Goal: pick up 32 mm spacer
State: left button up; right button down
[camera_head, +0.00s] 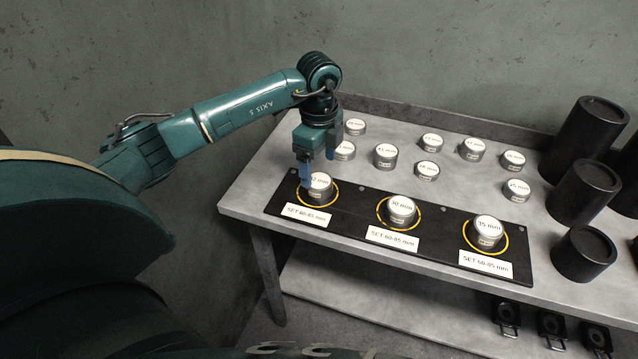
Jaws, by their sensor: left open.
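A silver cylindrical spacer (319,187) with a white top label stands in the left yellow ring of the black board. Its label ends in "2 mm"; the first digit is partly covered by my gripper. My left gripper (318,168) is open, pointing down, with its blue fingers just above and behind this spacer's top. I cannot tell whether a finger touches it. A 30 mm spacer (402,210) stands in the middle ring and a 35 mm spacer (486,232) in the right ring. My right gripper is not in view.
Several more labelled spacers stand behind the black board (345,221), including one (385,156) near my gripper. Tall dark cylinders (589,140) stand at the table's right. The grey table (255,190) has free room at its left end. A wall rises behind.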

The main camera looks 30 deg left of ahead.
aim_at(319, 180)
pick_arm(q)
notch_tip(319, 180, down, 4)
jog(key=shift+f+p, duration=0.25)
jog(key=shift+p, duration=0.1)
jog(key=shift+c, duration=0.2)
jog(key=c, duration=1.5)
jog(key=shift+r, duration=0.1)
jog(key=shift+c, duration=0.3)
